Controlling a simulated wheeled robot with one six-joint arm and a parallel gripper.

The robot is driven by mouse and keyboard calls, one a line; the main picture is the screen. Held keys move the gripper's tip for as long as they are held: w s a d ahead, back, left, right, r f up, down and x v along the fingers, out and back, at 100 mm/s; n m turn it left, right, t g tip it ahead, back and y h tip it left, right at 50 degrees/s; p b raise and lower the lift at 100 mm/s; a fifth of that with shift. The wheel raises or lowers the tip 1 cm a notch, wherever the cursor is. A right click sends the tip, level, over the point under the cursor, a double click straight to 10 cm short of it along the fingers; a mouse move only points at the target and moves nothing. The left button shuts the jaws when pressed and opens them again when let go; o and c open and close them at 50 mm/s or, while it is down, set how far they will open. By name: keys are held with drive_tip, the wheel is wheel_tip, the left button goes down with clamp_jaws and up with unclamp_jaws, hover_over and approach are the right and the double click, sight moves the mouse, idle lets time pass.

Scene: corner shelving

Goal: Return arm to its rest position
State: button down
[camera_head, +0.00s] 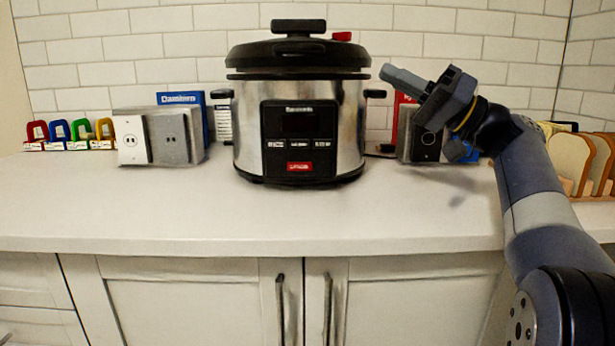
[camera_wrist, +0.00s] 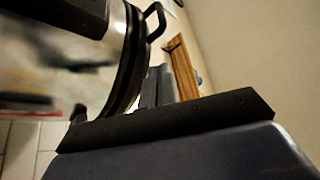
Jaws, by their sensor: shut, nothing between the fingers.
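My gripper (camera_head: 403,82) is at the right of the head view, raised above the white counter (camera_head: 330,219) and pointing left. It is shut and empty. Its tip is beside the upper right of a steel pressure cooker (camera_head: 351,115) with a black lid; I cannot tell the exact gap in depth. My arm comes up from the lower right corner and bends at the wrist. In the wrist view my gripper's dark body fills the lower part, and the cooker's curved dark rim (camera_wrist: 130,62) shows tilted at the upper left.
Outlet boxes (camera_head: 130,140) and a blue box (camera_head: 181,98) stand left of the cooker. Several coloured padlocks (camera_head: 81,134) line the far left. A dark box (camera_head: 424,144) stands behind my gripper. A wooden rack with bread-like slices (camera_head: 577,166) is at the right. The front counter is clear.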

drive_tip(key=x, duration=0.8)
drive_tip(key=shift+w+a+b, duration=0.25)
drive_tip(key=shift+a+b, duration=0.15)
drive_tip(key=shift+a, duration=0.05)
